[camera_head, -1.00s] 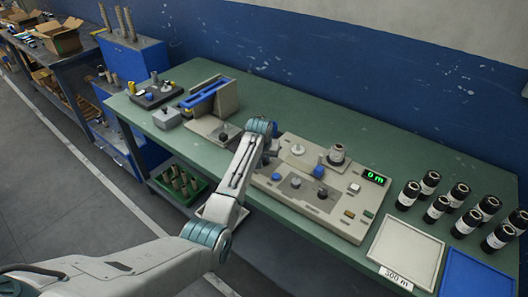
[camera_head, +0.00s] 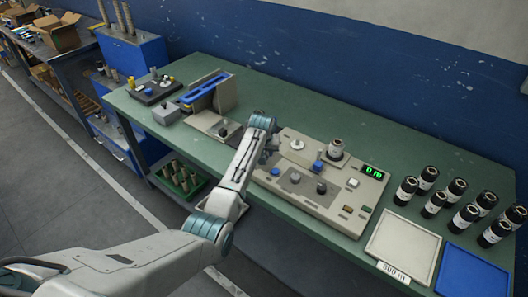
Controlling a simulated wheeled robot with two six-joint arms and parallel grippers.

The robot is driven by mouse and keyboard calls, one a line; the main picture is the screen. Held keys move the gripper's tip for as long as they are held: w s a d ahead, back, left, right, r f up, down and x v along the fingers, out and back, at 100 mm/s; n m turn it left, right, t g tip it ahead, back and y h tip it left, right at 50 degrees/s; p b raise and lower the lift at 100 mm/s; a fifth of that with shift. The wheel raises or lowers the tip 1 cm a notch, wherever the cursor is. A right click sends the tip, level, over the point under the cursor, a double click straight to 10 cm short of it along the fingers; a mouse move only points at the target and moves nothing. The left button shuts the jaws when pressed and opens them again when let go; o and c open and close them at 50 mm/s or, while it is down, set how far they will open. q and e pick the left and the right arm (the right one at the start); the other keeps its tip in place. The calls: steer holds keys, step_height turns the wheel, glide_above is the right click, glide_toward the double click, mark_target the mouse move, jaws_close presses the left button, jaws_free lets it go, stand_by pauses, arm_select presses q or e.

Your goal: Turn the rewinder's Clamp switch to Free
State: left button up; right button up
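The rewinder (camera_head: 327,207) is a beige panel on the green bench, with a green "0 m" display (camera_head: 373,171), a roll (camera_head: 335,149) on a spindle, a blue knob (camera_head: 318,165), dark knobs (camera_head: 321,188) and small buttons. The switch labels are too small to read, so I cannot tell which control is Clamp or how it is set. My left gripper (camera_head: 268,150) is over the rewinder's left end. My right gripper does not show.
Several black rolls (camera_head: 427,178) stand at the bench's right, behind a white tray (camera_head: 404,246) marked "300 m" and a blue tray (camera_head: 470,276). A blue-topped device (camera_head: 206,90) stands left of the rewinder. The rear strip of bench (camera_head: 300,105) is clear.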

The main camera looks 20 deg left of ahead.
arm_select(q)
steer(key=b+v, duration=0.2)
steer(key=v, duration=0.8)
steer(key=shift+r, duration=0.35)
